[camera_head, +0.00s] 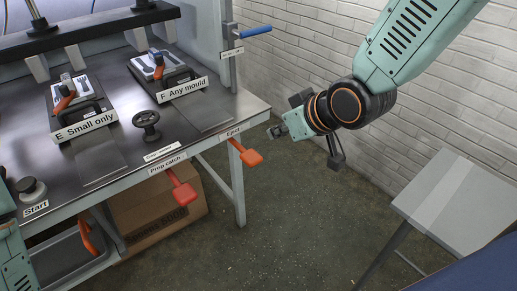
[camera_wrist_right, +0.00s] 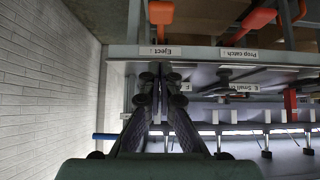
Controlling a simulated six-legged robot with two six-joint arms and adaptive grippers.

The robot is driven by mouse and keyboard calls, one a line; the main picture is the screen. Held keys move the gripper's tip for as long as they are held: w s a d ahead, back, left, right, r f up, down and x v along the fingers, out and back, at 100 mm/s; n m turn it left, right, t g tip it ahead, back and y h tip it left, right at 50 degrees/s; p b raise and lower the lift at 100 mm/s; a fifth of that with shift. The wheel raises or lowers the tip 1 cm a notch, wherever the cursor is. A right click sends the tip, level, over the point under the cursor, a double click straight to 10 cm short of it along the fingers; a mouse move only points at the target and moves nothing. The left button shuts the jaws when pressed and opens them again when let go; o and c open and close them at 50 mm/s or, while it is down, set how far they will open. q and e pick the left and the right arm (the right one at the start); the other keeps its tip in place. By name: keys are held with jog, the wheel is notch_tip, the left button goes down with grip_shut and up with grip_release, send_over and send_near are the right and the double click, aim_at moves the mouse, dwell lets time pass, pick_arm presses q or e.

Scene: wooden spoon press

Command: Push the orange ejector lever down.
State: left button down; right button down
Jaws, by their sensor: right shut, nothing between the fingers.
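The orange ejector lever (camera_head: 250,156) sticks out from the bench's front edge at its right end, below the "Eject" label (camera_head: 233,132). Its paddle is tilted slightly downward. In the right wrist view the lever (camera_wrist_right: 161,13) shows at the top, past the label. My right gripper (camera_head: 274,132) is shut and empty, a little above and to the right of the lever, with a gap between them. In the right wrist view its fingertips (camera_wrist_right: 157,78) are together, just short of the label. My left gripper is not in view; only part of my left arm shows.
A red prep catch lever (camera_head: 182,192) sits left of the ejector lever. The bench (camera_head: 135,122) carries two moulds, a black handwheel (camera_head: 147,124) and a start button (camera_head: 30,188). A cardboard box (camera_head: 150,215) is underneath. A grey table (camera_head: 455,200) stands at right.

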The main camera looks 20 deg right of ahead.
jog(key=b, duration=0.2)
send_over(250, 154)
jog(key=s, duration=0.3)
jog(key=f, duration=0.7)
jog(key=shift+d, duration=0.4)
notch_tip(250, 154, down, 3)
jog(key=shift+w+f+b, duration=0.15)
jog(key=shift+f+b, duration=0.05)
jog(key=shift+b, duration=0.55)
jog(key=shift+f, duration=0.45)
